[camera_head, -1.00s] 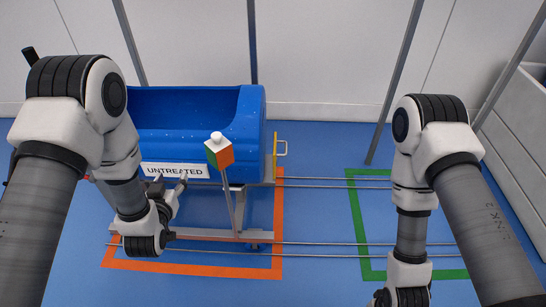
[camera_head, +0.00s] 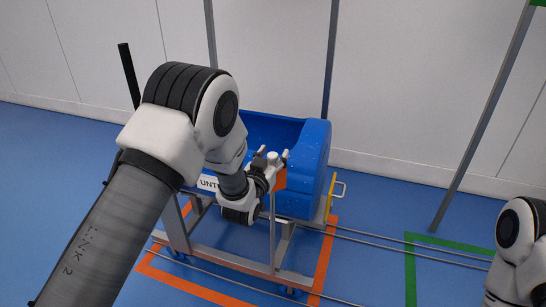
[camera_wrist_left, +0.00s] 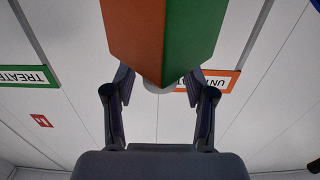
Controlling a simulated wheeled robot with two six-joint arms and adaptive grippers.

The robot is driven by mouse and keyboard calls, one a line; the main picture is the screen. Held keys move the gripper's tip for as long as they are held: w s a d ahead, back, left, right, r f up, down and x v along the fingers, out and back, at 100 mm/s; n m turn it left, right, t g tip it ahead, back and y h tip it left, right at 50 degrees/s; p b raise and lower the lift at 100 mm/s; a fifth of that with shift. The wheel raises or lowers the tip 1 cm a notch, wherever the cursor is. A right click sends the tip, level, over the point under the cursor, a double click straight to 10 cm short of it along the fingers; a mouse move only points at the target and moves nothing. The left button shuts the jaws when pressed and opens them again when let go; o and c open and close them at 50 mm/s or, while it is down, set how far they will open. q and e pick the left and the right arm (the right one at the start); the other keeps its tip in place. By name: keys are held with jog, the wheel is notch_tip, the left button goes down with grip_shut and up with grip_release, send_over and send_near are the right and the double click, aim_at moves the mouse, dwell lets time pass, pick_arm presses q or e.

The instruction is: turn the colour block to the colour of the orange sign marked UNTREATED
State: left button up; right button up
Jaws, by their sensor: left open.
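The colour block (camera_head: 280,180) sits on top of a thin post at the blue tub carrier. An orange face shows in the head view. In the left wrist view the block (camera_wrist_left: 165,38) shows an orange face and a green face, with a white knob (camera_wrist_left: 157,88) beyond its edge. My left gripper (camera_head: 273,155) is at the block, its fingers apart on either side of the knob; contact cannot be told. The orange-framed UNTREATED sign (camera_wrist_left: 221,84) appears upside down on the wall, partly hidden by a finger. My right gripper is out of view.
The blue tub (camera_head: 316,150) rests on a metal frame (camera_head: 225,257) over an orange floor outline (camera_head: 325,262). A green outline (camera_head: 411,275) lies to the right, with rails between. A green TREATED sign (camera_wrist_left: 28,76) hangs on the wall. Grey poles stand behind.

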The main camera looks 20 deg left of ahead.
pick_arm(q)
grip_shut()
jog(key=shift+m+h, duration=0.3)
jog(key=shift+h, duration=0.2)
jog(key=m+g+h, duration=0.1)
jog(key=m+h, duration=0.2)
jog(key=h, duration=0.1)
jog(key=shift+a+r+h+p, duration=0.1)
jog(key=shift+a+h+p, duration=0.05)
jog(key=shift+h+p, duration=0.2)
jog(key=m+g+h, duration=0.2)
jog(key=h, duration=0.1)
jog(key=m+g+h+p, duration=0.1)
jog(key=m+g+h, duration=0.1)
jog(key=m+h, duration=0.1)
jog(key=shift+h, duration=0.35)
jog(key=shift+m+g, duration=0.3)
jog(key=shift+g, duration=0.2)
grip_release()
